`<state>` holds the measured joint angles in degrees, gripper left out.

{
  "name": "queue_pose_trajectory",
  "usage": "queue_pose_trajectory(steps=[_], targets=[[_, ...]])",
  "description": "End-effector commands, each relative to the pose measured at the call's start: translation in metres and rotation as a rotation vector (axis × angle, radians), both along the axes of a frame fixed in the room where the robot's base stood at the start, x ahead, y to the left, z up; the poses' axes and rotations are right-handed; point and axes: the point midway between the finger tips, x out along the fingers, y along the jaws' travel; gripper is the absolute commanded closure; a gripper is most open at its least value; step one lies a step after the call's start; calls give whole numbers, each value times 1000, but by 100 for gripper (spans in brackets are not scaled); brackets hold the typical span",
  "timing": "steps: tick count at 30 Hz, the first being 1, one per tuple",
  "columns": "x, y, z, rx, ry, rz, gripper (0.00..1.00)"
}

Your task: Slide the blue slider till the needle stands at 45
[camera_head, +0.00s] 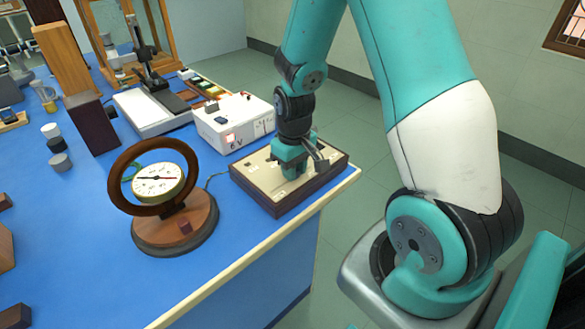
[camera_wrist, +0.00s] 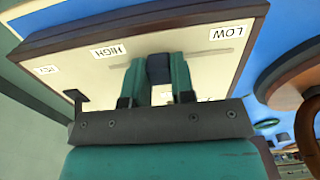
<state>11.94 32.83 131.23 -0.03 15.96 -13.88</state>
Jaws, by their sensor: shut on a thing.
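A wooden-edged control box (camera_head: 262,196) with a cream top sits at the bench's right corner. My gripper (camera_head: 288,172) is lowered onto it and hides the slider in the head view. In the wrist view the two teal fingers are shut on the dark blue slider (camera_wrist: 158,70). The slider stands between the HIGH label (camera_wrist: 108,51) and the LOW label (camera_wrist: 229,33), somewhat nearer HIGH. The round dial (camera_head: 158,182) stands inside a brown ring on a wooden base.
A white 6V supply box (camera_head: 233,124) stands just behind the control box. A dark switch part (camera_wrist: 76,98) by a third label is left of the fingers in the wrist view.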

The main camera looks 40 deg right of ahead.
Motion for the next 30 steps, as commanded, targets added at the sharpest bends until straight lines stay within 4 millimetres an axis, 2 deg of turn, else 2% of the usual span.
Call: queue_pose_trajectory(steps=[1, 3, 4, 12, 16, 20, 30], targets=[[0, 0, 0, 0, -1, 0, 72], [0, 0, 0, 0, -1, 0, 56], [0, 0, 0, 0, -1, 0, 51], [0, 0, 1, -1, -1, 0, 51], [1, 0, 10, -1, -3, 0, 51], [1, 0, 33, -2, -6, 0, 51], [1, 0, 120, -2, -7, 0, 51]])
